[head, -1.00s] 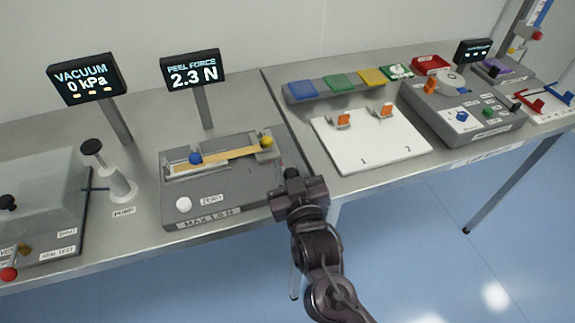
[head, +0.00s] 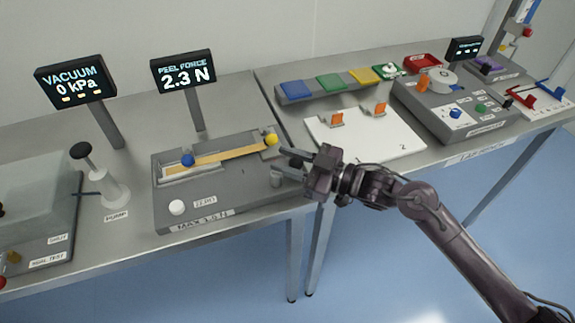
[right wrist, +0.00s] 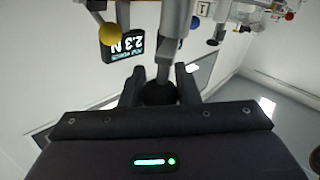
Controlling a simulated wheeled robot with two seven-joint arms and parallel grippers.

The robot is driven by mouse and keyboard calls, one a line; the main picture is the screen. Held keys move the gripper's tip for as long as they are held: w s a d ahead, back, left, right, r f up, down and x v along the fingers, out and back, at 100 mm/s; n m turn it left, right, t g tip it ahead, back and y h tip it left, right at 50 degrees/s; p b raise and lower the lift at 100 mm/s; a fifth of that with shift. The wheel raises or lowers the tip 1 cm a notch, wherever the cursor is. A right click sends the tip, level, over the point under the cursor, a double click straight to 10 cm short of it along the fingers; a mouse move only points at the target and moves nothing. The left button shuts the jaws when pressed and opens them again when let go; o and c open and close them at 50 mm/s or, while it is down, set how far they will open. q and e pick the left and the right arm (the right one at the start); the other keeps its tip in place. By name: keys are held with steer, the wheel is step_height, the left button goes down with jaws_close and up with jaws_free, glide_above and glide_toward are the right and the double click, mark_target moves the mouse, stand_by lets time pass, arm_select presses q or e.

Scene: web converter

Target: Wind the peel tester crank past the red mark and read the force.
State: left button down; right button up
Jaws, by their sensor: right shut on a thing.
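The peel tester (head: 230,205) is a grey box on the table with a yellow strip (head: 225,155) between a blue knob (head: 188,160) and a yellow knob (head: 271,139). Its PEEL FORCE display (head: 183,78) reads 2.3 N; it also shows tilted in the right wrist view (right wrist: 126,44). My right gripper (head: 290,162) is at the tester's right end. In the right wrist view its fingers (right wrist: 160,88) are shut on the dark crank knob (right wrist: 158,95), on a grey crank arm (right wrist: 164,68). I cannot make out the red mark. My left gripper is not in view.
A white pump (head: 112,190) and a VACUUM display (head: 75,82) stand left of the tester. A white board (head: 365,142) with orange clips and a grey device (head: 460,105) are to the right. Coloured pads (head: 330,84) line the back. The tester's front edge is near the table edge.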

steer(key=shift+w+n+g+y+b, duration=0.3)
steer(key=shift+n+g+y+b, duration=0.35)
steer(key=shift+g, duration=0.65)
steer(key=shift+n, duration=0.35)
steer(key=o, duration=1)
steer(key=shift+c, duration=0.2)
steer(key=b+v, duration=0.2)
steer(key=v, duration=0.5)
steer(key=shift+d+r, duration=0.15)
steer(key=shift+d, duration=0.25)
